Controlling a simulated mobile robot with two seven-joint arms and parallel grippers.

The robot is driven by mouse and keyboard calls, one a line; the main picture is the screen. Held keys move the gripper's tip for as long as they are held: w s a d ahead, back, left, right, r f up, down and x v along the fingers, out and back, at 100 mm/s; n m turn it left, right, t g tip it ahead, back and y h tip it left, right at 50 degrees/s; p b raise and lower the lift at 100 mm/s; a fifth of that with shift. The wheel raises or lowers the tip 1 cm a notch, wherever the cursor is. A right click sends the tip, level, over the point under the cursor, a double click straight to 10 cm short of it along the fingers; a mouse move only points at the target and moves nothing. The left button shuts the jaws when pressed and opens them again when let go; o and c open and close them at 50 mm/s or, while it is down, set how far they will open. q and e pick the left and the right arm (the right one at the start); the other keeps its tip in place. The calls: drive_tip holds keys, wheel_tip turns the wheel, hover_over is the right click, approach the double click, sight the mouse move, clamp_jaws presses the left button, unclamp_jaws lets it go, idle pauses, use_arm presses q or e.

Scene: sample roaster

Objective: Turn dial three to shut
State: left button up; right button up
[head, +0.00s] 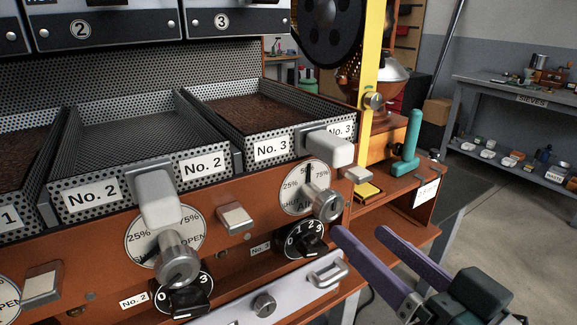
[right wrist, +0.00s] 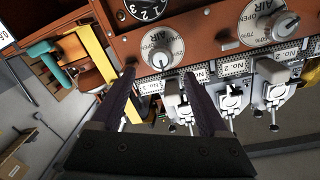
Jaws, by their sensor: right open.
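Dial three is a round white AIR plate (head: 292,197) on the orange panel under the No. 3 tray. Its marks run from SHUT through 25%, 50 and 75%. A dark pointer stands near the 50 at the top. Its silver knob (head: 327,205) sticks out toward me. My right gripper (head: 361,232) has purple fingers, open and empty, to the lower right of the knob and apart from it. In the right wrist view, turned upside down, the knob (right wrist: 161,61) shows beyond and between the fingertips (right wrist: 158,73). My left gripper is not in view.
A black 0-to-3 knob (head: 306,239) sits just below dial three. A white-grey handle (head: 328,148) juts out above it. Dial two's silver knob (head: 177,260) is to the left. A yellow post (head: 371,60) and teal lever (head: 408,140) stand right.

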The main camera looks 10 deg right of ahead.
sight(334, 209)
drive_tip(key=b+x, duration=0.1)
drive_tip(key=x, duration=0.7)
drive_tip(key=shift+w+a+f, duration=0.1)
drive_tip(key=shift+w+a, duration=0.05)
drive_tip(key=shift+w, duration=0.05)
clamp_jaws()
